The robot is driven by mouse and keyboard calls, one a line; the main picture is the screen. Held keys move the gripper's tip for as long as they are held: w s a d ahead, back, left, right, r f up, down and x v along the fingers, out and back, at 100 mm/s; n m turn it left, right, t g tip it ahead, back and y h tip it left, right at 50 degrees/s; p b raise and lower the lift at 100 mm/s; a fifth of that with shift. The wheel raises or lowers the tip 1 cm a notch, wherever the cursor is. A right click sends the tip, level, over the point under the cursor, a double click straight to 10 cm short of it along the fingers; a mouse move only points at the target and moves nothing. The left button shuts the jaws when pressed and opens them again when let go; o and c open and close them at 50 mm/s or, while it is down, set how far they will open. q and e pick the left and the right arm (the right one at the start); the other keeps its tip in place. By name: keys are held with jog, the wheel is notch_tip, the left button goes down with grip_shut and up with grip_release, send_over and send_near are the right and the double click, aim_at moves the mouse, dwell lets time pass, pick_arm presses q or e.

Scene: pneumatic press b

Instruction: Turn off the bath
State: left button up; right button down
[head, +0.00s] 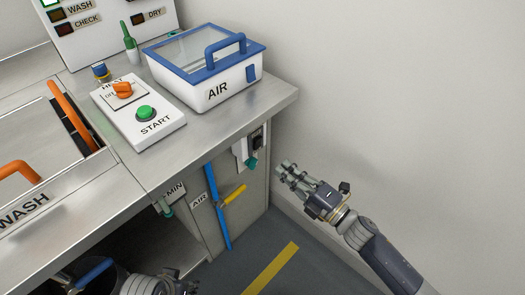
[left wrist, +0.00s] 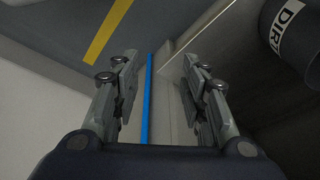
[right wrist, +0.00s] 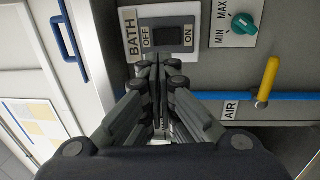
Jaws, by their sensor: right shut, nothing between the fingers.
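The white BATH panel with its dark rocker switch (right wrist: 169,40), marked OFF on the left and ON on the right, shows in the right wrist view. In the head view the same switch (head: 258,142) is on the bench's side, seen at a steep angle. My right gripper (head: 284,172) is shut and empty, to the right of the panel in the head view. In the right wrist view its closed fingertips (right wrist: 158,75) lie just below the switch; I cannot tell whether they touch. My left gripper (left wrist: 158,75) is open and empty, above the floor.
A teal MIN/MAX knob (right wrist: 243,25) sits beside the BATH panel. A blue pipe (right wrist: 205,96) with a yellow valve handle (head: 232,195) runs close by. On the bench top are a START box (head: 137,113) and an AIR box (head: 205,68). The wall (head: 400,90) bounds the right side.

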aim_at(258, 144)
jog(key=x, duration=0.8)
pick_arm(q)
jog(key=shift+w+b+v, duration=0.15)
jog(key=shift+v, duration=0.55)
jog(key=shift+w+b+v, duration=0.15)
jog(key=shift+v, duration=0.55)
pick_arm(e)
jog(key=shift+w+a, duration=0.35)
jog(key=shift+a, duration=0.05)
pick_arm(q)
jog(key=shift+r, duration=0.1)
